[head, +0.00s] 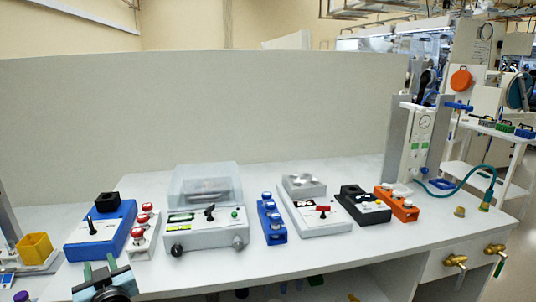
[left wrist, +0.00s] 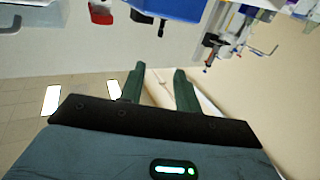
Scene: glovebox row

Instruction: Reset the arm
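My left gripper (head: 100,268) is at the bottom left of the head view, in front of the bench's front edge. In the left wrist view its two green fingers (left wrist: 160,82) stand apart with nothing between them. The wrist view is turned over, with the bench equipment along its top edge. My right gripper is in neither view.
The white bench (head: 300,246) carries a blue box (head: 88,240), a balance with a clear cover (head: 207,235), a blue block (head: 270,222), a hotplate-like unit (head: 318,210) and an orange block (head: 400,205). A yellow bin (head: 36,246) stands left. Brass valves (head: 456,261) stick out front right.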

